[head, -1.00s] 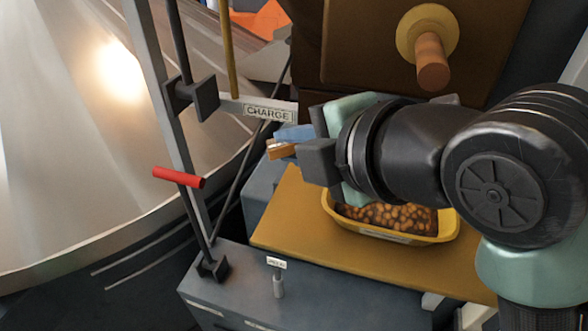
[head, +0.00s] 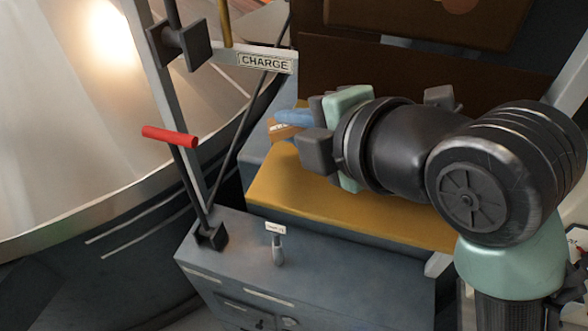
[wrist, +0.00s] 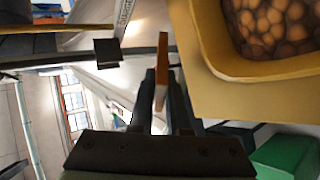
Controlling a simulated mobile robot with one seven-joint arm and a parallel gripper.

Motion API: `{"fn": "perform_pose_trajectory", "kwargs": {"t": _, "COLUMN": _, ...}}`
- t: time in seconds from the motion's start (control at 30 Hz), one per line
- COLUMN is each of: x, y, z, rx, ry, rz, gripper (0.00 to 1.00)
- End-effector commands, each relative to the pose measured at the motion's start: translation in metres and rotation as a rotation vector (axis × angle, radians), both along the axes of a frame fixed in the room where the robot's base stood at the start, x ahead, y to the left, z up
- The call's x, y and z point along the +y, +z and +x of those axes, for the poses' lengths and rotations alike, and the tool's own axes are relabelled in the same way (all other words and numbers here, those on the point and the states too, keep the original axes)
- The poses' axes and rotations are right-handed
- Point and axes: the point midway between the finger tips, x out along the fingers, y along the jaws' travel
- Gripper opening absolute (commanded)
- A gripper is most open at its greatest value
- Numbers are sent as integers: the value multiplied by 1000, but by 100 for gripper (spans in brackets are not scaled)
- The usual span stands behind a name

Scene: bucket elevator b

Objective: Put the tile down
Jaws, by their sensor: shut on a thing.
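The tile is a thin orange-brown piece, seen edge-on in the wrist view (wrist: 162,72) between the two fingers of my gripper (wrist: 162,92). In the head view the tile (head: 281,132) sticks out to the left of my gripper (head: 293,122), next to a bluish finger. My gripper is shut on the tile and holds it above the left back part of the ochre shelf (head: 350,205). Most of the tile's face is hidden by the fingers.
A yellow tray of brown lumps (wrist: 235,68) is at the upper right in the wrist view; the head view does not show it. A red-handled lever (head: 168,135) and a bar marked CHARGE (head: 262,62) stand left. The shelf's front is bare.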

Motion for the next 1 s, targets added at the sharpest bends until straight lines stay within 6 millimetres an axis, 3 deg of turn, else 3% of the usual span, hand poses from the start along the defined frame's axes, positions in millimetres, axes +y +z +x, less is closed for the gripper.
{"fn": "perform_pose_trajectory", "kwargs": {"t": 0.03, "x": 0, "y": -13, "z": 0, "rx": -2, "ry": 0, "rz": -1, "gripper": 0}}
{"fn": "perform_pose_trajectory", "kwargs": {"t": 0.2, "x": 0, "y": -27, "z": 0, "rx": -1, "ry": 0, "rz": 0, "gripper": 0}}
{"fn": "perform_pose_trajectory", "kwargs": {"t": 0.57, "x": 0, "y": -29, "z": 0, "rx": 0, "ry": 0, "rz": 0, "gripper": 0}}
{"fn": "perform_pose_trajectory", "kwargs": {"t": 0.6, "x": 0, "y": -29, "z": 0, "rx": 1, "ry": 0, "rz": -1, "gripper": 16}}
{"fn": "perform_pose_trajectory", "kwargs": {"t": 0.7, "x": 0, "y": -29, "z": 0, "rx": 1, "ry": 0, "rz": -1, "gripper": 34}}
{"fn": "perform_pose_trajectory", "kwargs": {"t": 1.0, "x": -1, "y": -28, "z": -1, "rx": 0, "ry": -1, "rz": 0, "gripper": 34}}
